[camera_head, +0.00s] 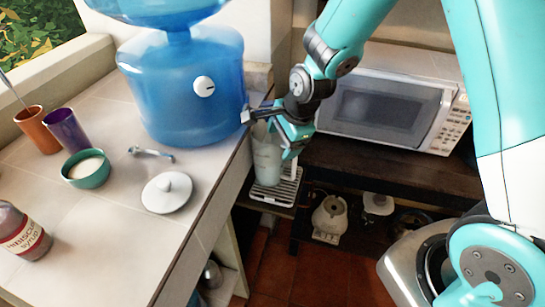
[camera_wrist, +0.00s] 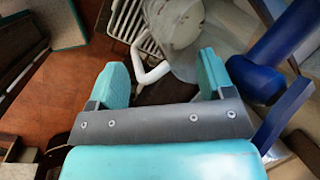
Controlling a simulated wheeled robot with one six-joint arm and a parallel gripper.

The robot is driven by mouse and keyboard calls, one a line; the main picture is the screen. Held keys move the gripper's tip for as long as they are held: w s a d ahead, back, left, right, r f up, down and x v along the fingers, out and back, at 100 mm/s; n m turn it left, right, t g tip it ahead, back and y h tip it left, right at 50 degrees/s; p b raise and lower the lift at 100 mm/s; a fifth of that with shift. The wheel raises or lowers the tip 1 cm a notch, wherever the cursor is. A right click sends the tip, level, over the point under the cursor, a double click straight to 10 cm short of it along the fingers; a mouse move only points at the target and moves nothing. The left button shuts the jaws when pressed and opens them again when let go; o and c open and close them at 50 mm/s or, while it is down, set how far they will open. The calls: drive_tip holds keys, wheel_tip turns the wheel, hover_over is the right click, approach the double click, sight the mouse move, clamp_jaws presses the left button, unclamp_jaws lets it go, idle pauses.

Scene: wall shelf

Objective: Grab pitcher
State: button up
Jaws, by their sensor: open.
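The pitcher (camera_head: 267,163) is pale and translucent and stands upright on a slatted white rack (camera_head: 284,190) beside the counter. My gripper (camera_head: 282,132) is at its top and hides part of it. In the wrist view the pitcher (camera_wrist: 178,22) is just beyond the fingertips, and its white handle (camera_wrist: 150,74) reaches down into the gap between the two teal fingers. My gripper (camera_wrist: 162,74) is open, with space on both sides of the handle. I cannot tell whether a finger touches the pitcher.
A large blue water dispenser (camera_head: 190,100) stands on the counter left of my gripper. A microwave (camera_head: 385,110) sits on the dark shelf to the right. The counter edge runs close beside the pitcher. A white lid (camera_head: 167,195) and a green bowl (camera_head: 87,172) lie further left.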

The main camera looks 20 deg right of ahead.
sight(279, 146)
drive_tip(key=shift+d+p+x, duration=0.15)
drive_tip(key=shift+p+x, duration=0.35)
drive_tip(key=shift+x, duration=0.85)
drive_tip(key=shift+d+p+x, duration=0.2)
drive_tip(key=shift+p+x, duration=0.25)
drive_tip(key=shift+x, duration=0.85)
clamp_jaws()
drive_tip(key=shift+w+a+r, duration=0.1)
drive_tip(key=shift+w+r, duration=0.1)
drive_tip(key=shift+w, duration=0.05)
